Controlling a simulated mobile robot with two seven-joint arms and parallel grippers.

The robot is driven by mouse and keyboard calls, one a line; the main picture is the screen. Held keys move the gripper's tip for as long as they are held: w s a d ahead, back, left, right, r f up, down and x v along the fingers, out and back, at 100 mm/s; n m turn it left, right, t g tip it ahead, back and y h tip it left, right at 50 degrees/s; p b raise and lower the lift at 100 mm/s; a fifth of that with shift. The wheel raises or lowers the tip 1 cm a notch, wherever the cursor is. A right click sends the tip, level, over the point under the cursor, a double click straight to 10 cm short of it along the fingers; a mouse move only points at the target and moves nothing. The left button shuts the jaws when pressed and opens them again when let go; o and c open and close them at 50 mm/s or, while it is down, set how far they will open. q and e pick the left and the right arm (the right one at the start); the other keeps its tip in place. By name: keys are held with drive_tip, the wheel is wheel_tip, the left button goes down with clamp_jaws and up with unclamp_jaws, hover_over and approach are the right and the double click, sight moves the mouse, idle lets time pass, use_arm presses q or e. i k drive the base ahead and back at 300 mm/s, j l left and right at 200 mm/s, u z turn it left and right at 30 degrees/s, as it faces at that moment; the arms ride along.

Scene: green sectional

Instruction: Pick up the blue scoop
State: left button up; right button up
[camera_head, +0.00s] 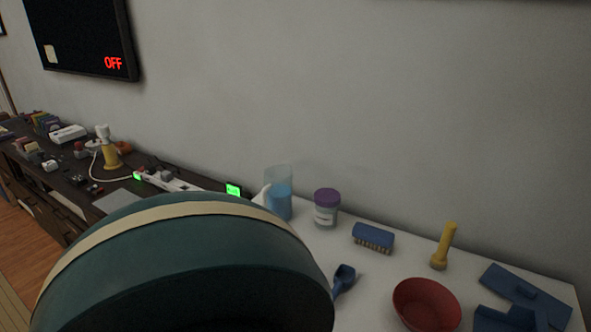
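The blue scoop (343,280) lies on the white tabletop (380,285) in the head view, left of a red bowl (427,290). Its rounded cup end points up and away, and its handle runs down to the left. A large teal rounded form with a cream band, very close to the camera, covers the lower left and reaches the scoop's handle end. I cannot tell what this form is. Neither gripper shows, and nothing visible is touching the scoop from above.
A blue brush (373,237), a purple-lidded jar (326,210) and a blue-filled clear container (280,200) stand behind the scoop. A yellow flashlight (444,247) and blue flat pieces (524,291) are to the right. A cluttered dark counter (80,185) runs along the wall at left.

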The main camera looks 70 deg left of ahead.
sight(344, 277)
drive_tip(key=k+u, duration=0.15)
drive_tip(key=u, duration=1.55)
